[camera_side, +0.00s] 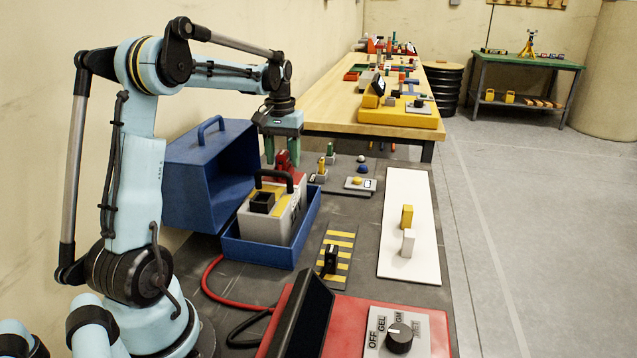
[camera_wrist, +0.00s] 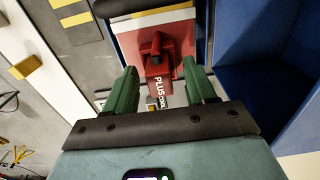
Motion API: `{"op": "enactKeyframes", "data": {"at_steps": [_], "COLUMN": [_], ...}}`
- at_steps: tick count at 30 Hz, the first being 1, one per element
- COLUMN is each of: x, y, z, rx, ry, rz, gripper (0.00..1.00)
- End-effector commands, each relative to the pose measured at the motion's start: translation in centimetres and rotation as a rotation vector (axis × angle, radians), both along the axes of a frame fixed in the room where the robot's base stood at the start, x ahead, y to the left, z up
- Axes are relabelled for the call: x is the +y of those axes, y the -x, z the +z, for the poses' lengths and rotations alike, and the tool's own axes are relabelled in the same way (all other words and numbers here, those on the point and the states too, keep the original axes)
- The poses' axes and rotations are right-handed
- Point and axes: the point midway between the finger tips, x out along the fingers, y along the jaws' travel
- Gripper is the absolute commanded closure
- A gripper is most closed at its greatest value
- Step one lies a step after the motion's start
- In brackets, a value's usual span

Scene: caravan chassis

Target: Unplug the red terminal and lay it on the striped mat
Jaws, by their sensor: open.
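The red terminal (camera_wrist: 157,72), marked "PLUS", sits at the far end of the pale battery (camera_side: 297,217); in the side view the terminal (camera_side: 283,164) shows just below my fingers. My gripper (camera_wrist: 159,70) is open, with one green finger on each side of the terminal; I cannot tell whether either touches it. In the side view my gripper (camera_side: 281,150) points down. The yellow and dark striped mat (camera_side: 342,243) lies on the bench right of the battery, with a black terminal (camera_side: 330,261) on it. Part of the mat (camera_wrist: 85,20) shows in the wrist view.
The battery stands in a blue tray (camera_side: 262,254), with an open blue case (camera_side: 185,180) behind it. A white board (camera_side: 395,258) with yellow and white blocks lies right of the mat. A red charger (camera_side: 425,325) and red cable (camera_side: 207,280) are at the front.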

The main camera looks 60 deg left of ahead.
Motion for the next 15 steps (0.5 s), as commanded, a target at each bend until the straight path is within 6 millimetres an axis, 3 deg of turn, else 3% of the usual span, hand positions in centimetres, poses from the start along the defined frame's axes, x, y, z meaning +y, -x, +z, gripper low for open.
{"op": "enactKeyframes", "data": {"at_steps": [8, 15], "x": [-0.01, -0.01], "y": [-0.01, -0.01], "z": [-0.28, -0.26], "rx": [0.0, 0.0], "ry": [0.0, 0.0], "rz": [0.0, 0.0], "gripper": [0.45, 0.8]}}
